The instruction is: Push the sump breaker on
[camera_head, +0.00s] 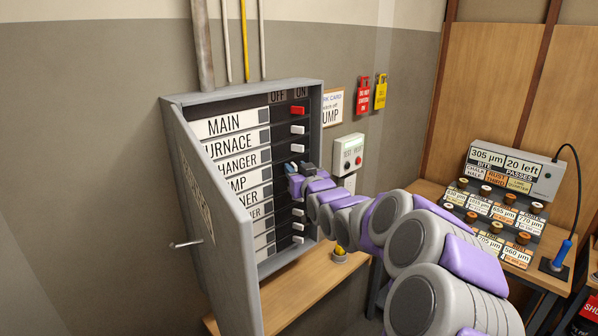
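The breaker panel (318,110) is open on the wall, with a column of labelled rows under OFF and ON headings. The label ending in "MP" (237,183) is in the fourth row, its left part hidden by the door. My gripper (292,169) is at the breaker column at about this row's height. The gripper covers that row's switch, so its position and any contact cannot be told. The fingers are small and partly hidden, so I cannot tell whether they are open or shut. The red main switch (297,110) sits toward the ON side above.
The panel door (215,225) stands open toward me at the left, with a handle (186,244). White switches (297,129) line the column above and below my gripper. A wooden bench (300,290) is below.

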